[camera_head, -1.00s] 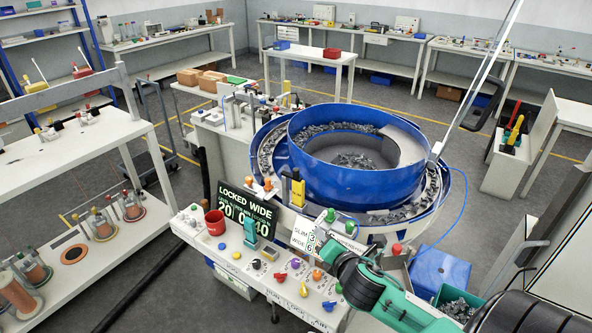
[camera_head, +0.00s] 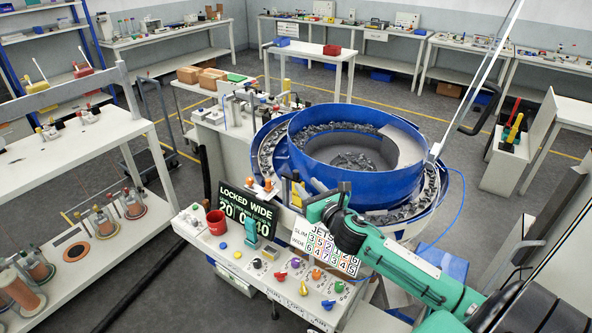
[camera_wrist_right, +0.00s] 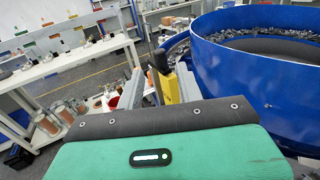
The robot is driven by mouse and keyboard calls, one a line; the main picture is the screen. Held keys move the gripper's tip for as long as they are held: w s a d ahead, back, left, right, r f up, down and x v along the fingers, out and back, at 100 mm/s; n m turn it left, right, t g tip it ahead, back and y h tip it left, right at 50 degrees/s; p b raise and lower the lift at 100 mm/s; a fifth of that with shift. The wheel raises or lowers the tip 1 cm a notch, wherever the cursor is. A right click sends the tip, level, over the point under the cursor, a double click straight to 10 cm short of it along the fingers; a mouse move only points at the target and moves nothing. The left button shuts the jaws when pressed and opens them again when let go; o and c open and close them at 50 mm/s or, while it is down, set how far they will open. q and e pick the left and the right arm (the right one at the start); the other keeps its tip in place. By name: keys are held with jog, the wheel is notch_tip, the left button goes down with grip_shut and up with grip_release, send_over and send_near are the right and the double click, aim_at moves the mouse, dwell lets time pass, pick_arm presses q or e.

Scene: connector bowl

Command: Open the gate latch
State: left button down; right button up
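The gate latch appears to be the yellow block with a black knob (camera_wrist_right: 170,88) beside the blue bowl (camera_wrist_right: 240,72). In the head view the latch (camera_head: 296,181) stands at the front left of the bowl (camera_head: 345,180), partly covered by my right gripper. My right gripper (camera_head: 311,188) reaches in from the right, just to the right of the latch. In the right wrist view its two grey fingers (camera_wrist_right: 160,86) are apart, with the latch showing between and beyond them. Whether they touch it I cannot tell. My left gripper is out of view.
A control panel (camera_head: 235,258) with coloured knobs and a red cup (camera_head: 215,222) lies in front of the bowl. A black display (camera_head: 247,205) reads "LOCKED WIDE". A white number card (camera_head: 325,250) stands under my right forearm. A blue hose curves at the bowl's right.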

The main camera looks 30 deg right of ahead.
aim_at(297, 175)
jog(key=w, duration=0.2)
jog(key=w+p, duration=0.1)
jog(key=w, duration=0.1)
jog(key=w+p, duration=0.1)
jog(key=w, duration=0.1)
jog(key=shift+w+d+r, duration=0.1)
jog(key=shift+w+d, duration=0.05)
jog(key=shift+d, duration=0.1)
jog(key=shift+w, duration=0.65)
grip_shut()
